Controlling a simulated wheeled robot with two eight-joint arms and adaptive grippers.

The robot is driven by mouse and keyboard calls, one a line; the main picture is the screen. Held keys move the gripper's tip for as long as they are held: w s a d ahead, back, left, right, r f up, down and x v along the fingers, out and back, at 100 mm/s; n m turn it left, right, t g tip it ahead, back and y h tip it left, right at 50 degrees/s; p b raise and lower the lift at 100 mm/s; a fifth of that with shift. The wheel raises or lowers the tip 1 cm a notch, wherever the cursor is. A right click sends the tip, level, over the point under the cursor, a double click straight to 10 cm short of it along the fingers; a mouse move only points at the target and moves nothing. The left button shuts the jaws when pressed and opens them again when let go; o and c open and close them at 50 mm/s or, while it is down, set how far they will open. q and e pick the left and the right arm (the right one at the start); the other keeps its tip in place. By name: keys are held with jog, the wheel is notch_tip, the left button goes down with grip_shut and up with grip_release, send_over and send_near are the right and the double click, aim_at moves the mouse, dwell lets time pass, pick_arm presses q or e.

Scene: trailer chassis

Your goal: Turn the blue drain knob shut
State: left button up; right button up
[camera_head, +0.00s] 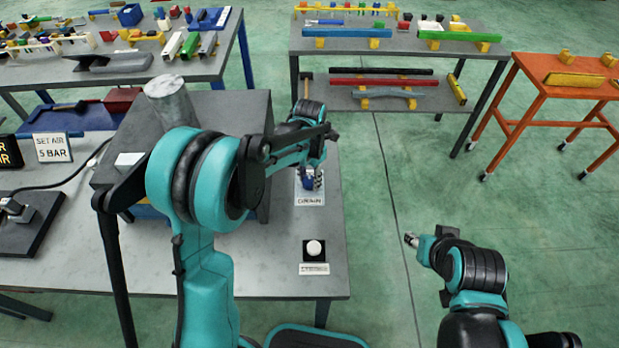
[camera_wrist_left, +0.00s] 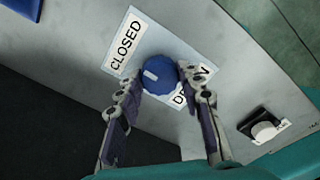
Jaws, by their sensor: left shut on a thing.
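The blue drain knob (camera_wrist_left: 160,75) sits on a pale plate (camera_wrist_left: 139,32) with a CLOSED label on one side and a partly hidden second label on the other. A white mark on the knob's face lies toward the CLOSED side. My left gripper (camera_wrist_left: 165,82) is shut on the knob, one finger on each side. In the head view the knob (camera_head: 308,182) shows small below my left gripper (camera_head: 311,176), above a label on the table. My right gripper (camera_head: 411,240) is off the table at the right, away from the knob; its fingers are too small to read.
A white round button on a black base (camera_head: 314,249) stands nearer on the same table. A large grey box (camera_head: 240,115) stands left of the knob.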

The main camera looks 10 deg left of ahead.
aim_at(310, 180)
pick_arm(q)
jog(key=o, duration=1.2)
jog(key=shift+c, duration=0.2)
notch_tip(310, 180, up, 12)
jog(key=shift+f, duration=0.1)
